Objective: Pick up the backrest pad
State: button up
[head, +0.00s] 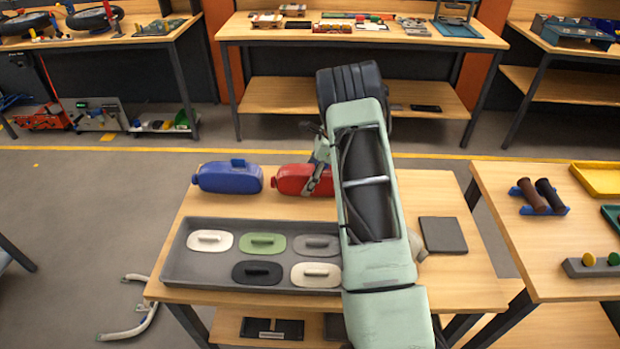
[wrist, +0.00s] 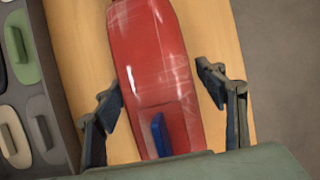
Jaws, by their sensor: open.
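No thing in view is clearly marked as the backrest pad. My gripper (head: 318,172) is open over a red bottle-shaped body (head: 290,180) on the table. In the wrist view the open fingers (wrist: 162,90) stand on either side of the red body (wrist: 155,60), with narrow gaps; its blue tab (wrist: 160,134) points towards me. I cannot tell how high the fingertips are. A flat dark square pad (head: 443,235) lies at the table's right. A grey tray (head: 175,270) holds several handled oval pads, including a green one (head: 262,244); my arm hides its right end.
A blue bottle-shaped body (head: 228,177) lies left of the red one. A side table at right carries a blue rack (head: 540,208) with brown and black grips, a yellow tray (head: 598,178) and a grey block with knobs (head: 600,268).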

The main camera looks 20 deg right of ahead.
jog(key=c, duration=1.5)
jog(key=shift+r, duration=0.1)
